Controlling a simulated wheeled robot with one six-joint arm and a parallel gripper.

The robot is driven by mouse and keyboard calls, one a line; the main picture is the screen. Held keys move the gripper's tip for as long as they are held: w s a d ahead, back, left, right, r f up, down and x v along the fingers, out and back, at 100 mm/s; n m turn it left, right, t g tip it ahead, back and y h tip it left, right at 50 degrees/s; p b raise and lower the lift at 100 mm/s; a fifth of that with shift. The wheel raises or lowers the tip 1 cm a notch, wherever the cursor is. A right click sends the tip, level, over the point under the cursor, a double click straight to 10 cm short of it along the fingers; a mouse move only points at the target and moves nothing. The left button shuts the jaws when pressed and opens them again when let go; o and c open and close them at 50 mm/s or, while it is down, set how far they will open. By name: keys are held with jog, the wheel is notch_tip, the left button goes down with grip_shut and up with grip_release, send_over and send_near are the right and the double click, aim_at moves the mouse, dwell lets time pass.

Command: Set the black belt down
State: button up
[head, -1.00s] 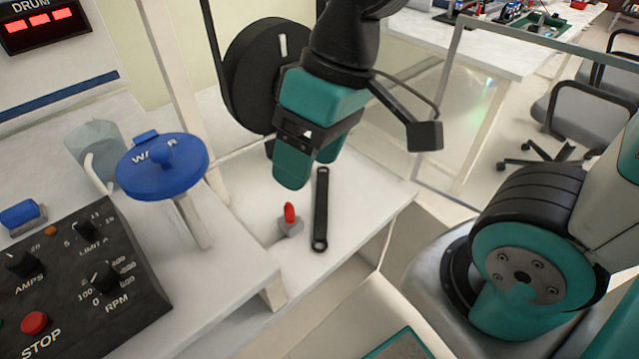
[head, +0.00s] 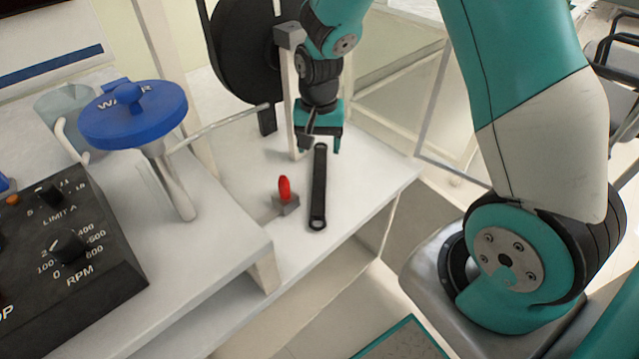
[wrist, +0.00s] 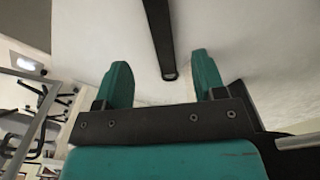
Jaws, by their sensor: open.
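The black belt (head: 318,190), a long narrow strip with a hole at its near end, lies flat on the white bench top. It also shows in the wrist view (wrist: 160,35), its end pointing at the space between my fingers. My gripper (head: 319,147) is at the belt's far end in the head view, fingers apart. Whether the fingers touch the bench cannot be told.
A red-tipped switch (head: 285,189) stands left of the belt. A black wheel (head: 245,45) stands behind. A blue handwheel (head: 133,116) and a black control box (head: 70,260) are on the left. Bare bench top (head: 370,180) lies right of the belt.

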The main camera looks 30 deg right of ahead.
aim_at(320, 178)
notch_tip(320, 178, down, 10)
jog(key=shift+s+r+b, duration=0.1)
jog(key=shift+s+b, duration=0.05)
jog(key=shift+b, duration=0.8)
jog(key=shift+c, duration=0.2)
jog(key=c, duration=1.1)
jog(key=shift+r, duration=0.1)
